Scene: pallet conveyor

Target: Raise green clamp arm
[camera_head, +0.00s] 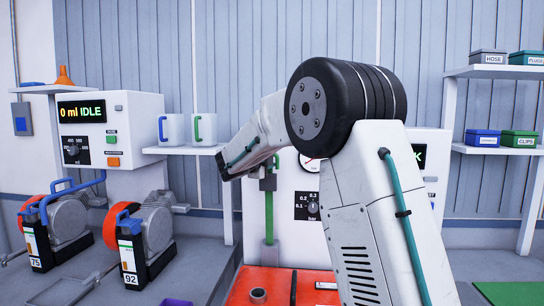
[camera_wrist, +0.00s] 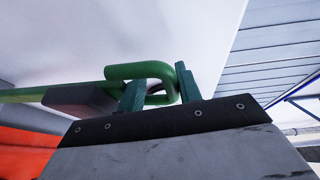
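The green clamp arm (camera_wrist: 122,72) shows in the wrist view as a rod from the left that ends in a bent loop. My gripper (camera_wrist: 160,82) has its two teal fingers on either side of the loop's right-hand bar. The fingers stand apart, with a gap left of the bar; the bar is close to the right finger. In the head view my gripper is mostly hidden by my arm, at the top of a green upright (camera_head: 269,215) in front of the white panel.
A pressure gauge and a bar dial (camera_head: 312,207) are on the panel, above an orange base (camera_head: 262,280). Shelves with boxes (camera_head: 487,56) are at right.

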